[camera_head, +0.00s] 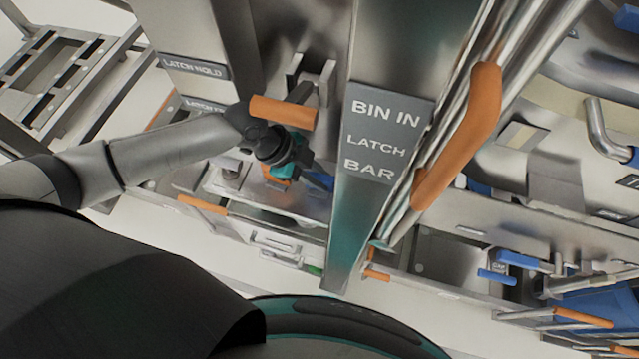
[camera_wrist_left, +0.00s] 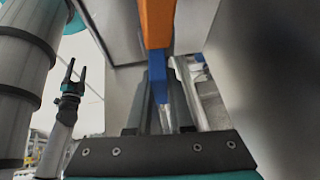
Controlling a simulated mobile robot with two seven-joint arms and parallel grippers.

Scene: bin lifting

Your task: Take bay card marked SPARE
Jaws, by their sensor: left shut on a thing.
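No card with the word SPARE can be read in either view. My left gripper (camera_head: 308,172) reaches in from the left in the head view, beside the steel post. In the left wrist view it is shut on a blue piece (camera_wrist_left: 159,90) that meets an orange bar (camera_wrist_left: 157,22). I cannot tell whether this blue piece is part of a card. In the left wrist view, what looks like my right gripper (camera_wrist_left: 71,75) stands at the left with its two fingers apart and nothing between them.
The steel post carries a plate (camera_head: 383,140) reading BIN IN LATCH BAR. An orange grip (camera_head: 462,135) on a steel rail is right of it. An orange handle (camera_head: 283,111) crosses near my left wrist. A label (camera_head: 194,66) appears to read LATCH HOLD. Blue handles (camera_head: 523,261) sit lower right.

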